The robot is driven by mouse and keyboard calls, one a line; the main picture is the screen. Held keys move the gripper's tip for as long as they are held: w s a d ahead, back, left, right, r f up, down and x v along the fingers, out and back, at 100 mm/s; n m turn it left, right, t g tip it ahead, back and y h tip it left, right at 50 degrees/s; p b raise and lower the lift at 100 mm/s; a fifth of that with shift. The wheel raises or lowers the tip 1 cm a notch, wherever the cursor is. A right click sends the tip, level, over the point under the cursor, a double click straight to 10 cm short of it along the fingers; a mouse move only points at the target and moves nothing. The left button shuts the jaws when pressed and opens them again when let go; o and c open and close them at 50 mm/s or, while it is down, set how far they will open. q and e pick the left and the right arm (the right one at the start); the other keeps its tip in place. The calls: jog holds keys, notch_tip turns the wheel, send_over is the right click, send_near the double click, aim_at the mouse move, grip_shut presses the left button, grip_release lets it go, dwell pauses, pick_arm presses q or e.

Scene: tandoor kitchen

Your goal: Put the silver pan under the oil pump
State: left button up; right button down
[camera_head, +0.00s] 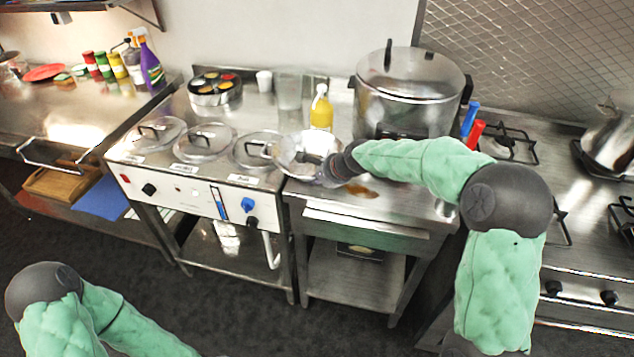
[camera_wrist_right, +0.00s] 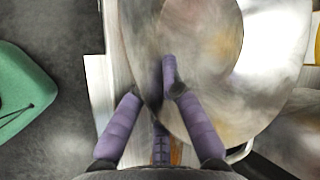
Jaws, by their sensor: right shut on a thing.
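The silver pan (camera_head: 288,152) is at the left end of the steel side table, next to the lidded warmer. It fills much of the right wrist view (camera_wrist_right: 225,40). My right gripper (camera_head: 326,172) is shut on the pan at its near right side; its purple fingers show in the right wrist view (camera_wrist_right: 155,100). Exactly which part they grip is hidden. A yellow bottle with a white top (camera_head: 321,110) stands just behind the pan; I cannot tell whether it is the oil pump. My left gripper is out of view.
A large lidded pot (camera_head: 412,90) stands right of the yellow bottle. The warmer with round lids (camera_head: 205,143) is to the left. A stove (camera_head: 520,145) is on the right. A brown spill (camera_head: 361,191) lies on the table front. A clear container (camera_head: 289,90) stands behind.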

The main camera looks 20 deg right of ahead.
jog(key=shift+r, duration=0.2)
jog(key=shift+f, duration=0.35)
jog(key=shift+f, duration=0.1)
jog(key=c, duration=1.4)
grip_release()
jog(key=shift+s+f, duration=0.1)
jog(key=shift+r, duration=0.2)
jog(key=p+v, duration=0.4)
jog(key=v, duration=0.8)
jog(key=shift+r, duration=0.25)
